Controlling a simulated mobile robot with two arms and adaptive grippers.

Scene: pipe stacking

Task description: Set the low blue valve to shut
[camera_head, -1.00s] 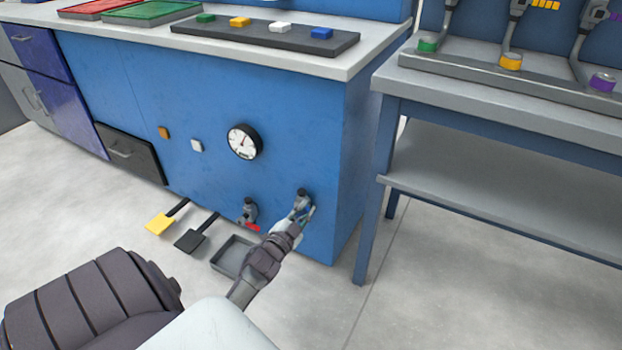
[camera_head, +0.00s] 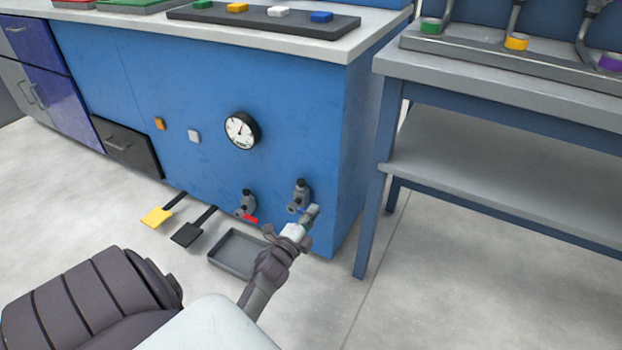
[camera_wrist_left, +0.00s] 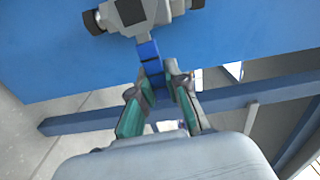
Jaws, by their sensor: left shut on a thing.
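The low blue valve (camera_head: 300,193) is a grey body on the lower right of the blue cabinet front. Its blue handle (camera_wrist_left: 150,57) shows in the left wrist view, reaching from the grey body down between my fingers. My left gripper (camera_head: 311,214) is at the valve, and its fingertips (camera_wrist_left: 160,90) are shut on the blue handle. In the head view the gripper mostly covers the handle, which points to the lower right. My right gripper is not in view.
A red-handled valve (camera_head: 247,205) is just left of the blue one. A grey tray (camera_head: 240,254) and black and yellow pedals (camera_head: 190,233) lie at floor level. A gauge (camera_head: 242,130) is above. A grey-topped table (camera_head: 480,85) stands to the right.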

